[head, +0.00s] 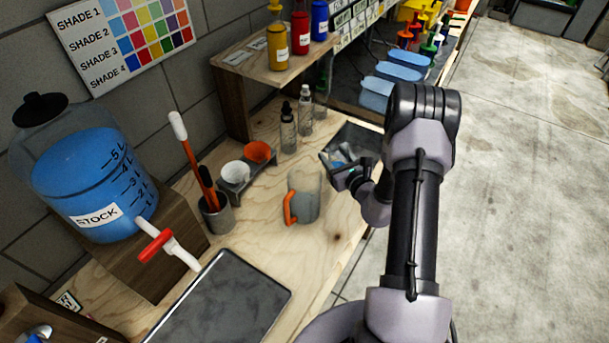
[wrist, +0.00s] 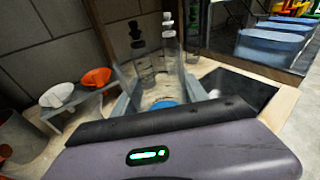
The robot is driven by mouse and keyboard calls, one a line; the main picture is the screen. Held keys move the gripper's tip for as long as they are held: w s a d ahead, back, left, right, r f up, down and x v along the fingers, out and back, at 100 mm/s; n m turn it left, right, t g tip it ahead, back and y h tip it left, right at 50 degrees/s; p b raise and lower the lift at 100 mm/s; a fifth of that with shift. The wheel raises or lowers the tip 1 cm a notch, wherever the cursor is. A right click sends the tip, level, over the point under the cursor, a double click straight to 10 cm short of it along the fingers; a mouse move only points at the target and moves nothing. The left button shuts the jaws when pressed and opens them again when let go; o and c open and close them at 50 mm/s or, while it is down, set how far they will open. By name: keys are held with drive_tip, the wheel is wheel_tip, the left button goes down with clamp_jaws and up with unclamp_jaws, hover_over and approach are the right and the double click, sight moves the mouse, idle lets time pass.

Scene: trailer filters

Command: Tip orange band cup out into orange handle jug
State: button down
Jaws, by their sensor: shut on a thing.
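The orange handle jug (head: 305,195) stands upright on the wooden bench in the head view, a clear vessel with its orange handle (head: 289,208) toward the lower left. My gripper (head: 343,168) is to the right of the jug, near the dark basin. It is shut on a clear cup (wrist: 150,75), which shows between the fingers in the wrist view with some blue (wrist: 165,104) low in it. I cannot make out the orange band on the cup; the gripper body hides its near side. The cup is small and unclear in the head view.
A rack with a white and an orange funnel (head: 257,152), a brush pot (head: 216,214) and two dropper bottles (head: 289,128) stand behind the jug. A blue STOCK dispenser (head: 85,180) is at left, a dark tray (head: 220,305) in front. The basin (head: 360,138) is sunk at right.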

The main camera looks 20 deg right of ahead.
drive_tip(key=shift+a+r+n, duration=0.2)
drive_tip(key=shift+r+n, duration=0.2)
drive_tip(key=shift+r, duration=0.55)
wheel_tip(320, 180, up, 6)
drive_tip(key=a+n+t+h+b, duration=0.1)
drive_tip(key=a+n+t+b, duration=0.1)
drive_tip(key=n, duration=0.4)
drive_tip(key=shift+s+a+r+n+b, duration=0.25)
drive_tip(key=shift+a+n+b, duration=0.2)
drive_tip(key=shift+b, duration=0.8)
drive_tip(key=shift+f+n+b, duration=0.25)
drive_tip(key=shift+n+b, duration=0.3)
drive_tip(key=shift+b, duration=0.35)
drive_tip(key=shift+r+n+t+b, duration=0.5)
drive_tip(key=shift+r+n+b, duration=0.05)
drive_tip(key=shift+n, duration=0.35)
drive_tip(key=shift+s+f+n+b, duration=0.1)
drive_tip(key=shift+f+n+b, duration=0.15)
drive_tip(key=shift+n+b, duration=0.9)
drive_tip(key=shift+s+a+r+n+t+y+b, duration=0.2)
drive_tip(key=shift+a+n+b, duration=0.25)
drive_tip(key=shift+b, duration=0.35)
drive_tip(key=shift+w+a+r+n+t+y+b, duration=0.1)
drive_tip(key=shift+a+r+n+t+b, duration=0.2)
drive_tip(key=shift+b, duration=0.5)
